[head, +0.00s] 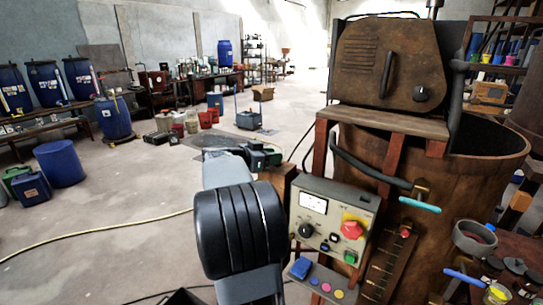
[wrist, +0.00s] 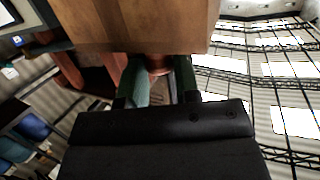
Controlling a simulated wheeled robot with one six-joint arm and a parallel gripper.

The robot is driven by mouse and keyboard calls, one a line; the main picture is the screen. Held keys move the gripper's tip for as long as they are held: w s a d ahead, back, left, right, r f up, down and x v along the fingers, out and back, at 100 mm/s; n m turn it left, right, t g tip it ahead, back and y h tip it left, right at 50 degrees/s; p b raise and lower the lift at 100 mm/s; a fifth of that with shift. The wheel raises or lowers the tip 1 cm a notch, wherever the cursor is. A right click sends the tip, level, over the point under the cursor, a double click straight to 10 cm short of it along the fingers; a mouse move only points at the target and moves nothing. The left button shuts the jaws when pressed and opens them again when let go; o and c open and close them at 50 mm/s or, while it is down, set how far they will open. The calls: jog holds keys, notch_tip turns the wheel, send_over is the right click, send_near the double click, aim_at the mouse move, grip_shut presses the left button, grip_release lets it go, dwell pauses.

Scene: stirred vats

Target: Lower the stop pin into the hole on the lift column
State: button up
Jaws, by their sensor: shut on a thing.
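My gripper (head: 264,156) reaches forward in the head view, with dark and green parts beside a brown wooden block (head: 277,184). In the wrist view my gripper's green fingers (wrist: 160,80) are closed on a small reddish-brown thing (wrist: 160,65), perhaps the stop pin. Most of it is hidden by the fingers and the wood. The wooden block (wrist: 140,25) fills the upper middle of that view, close to the fingertips. Whether the block is part of the lift column, I cannot tell. No hole is visible in either view.
A grey control box (head: 335,222) with a red button stands right of my arm. Behind it are a rusty vat (head: 480,165) and its brown motor housing (head: 388,62). A yellow hose (head: 95,232) crosses the floor at left.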

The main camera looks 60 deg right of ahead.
jog(key=shift+f, duration=0.45)
jog(key=o, duration=1)
jog(key=shift+c, duration=0.2)
jog(key=b+v, duration=0.2)
jog(key=v, duration=1.2)
jog(key=shift+d, duration=0.1)
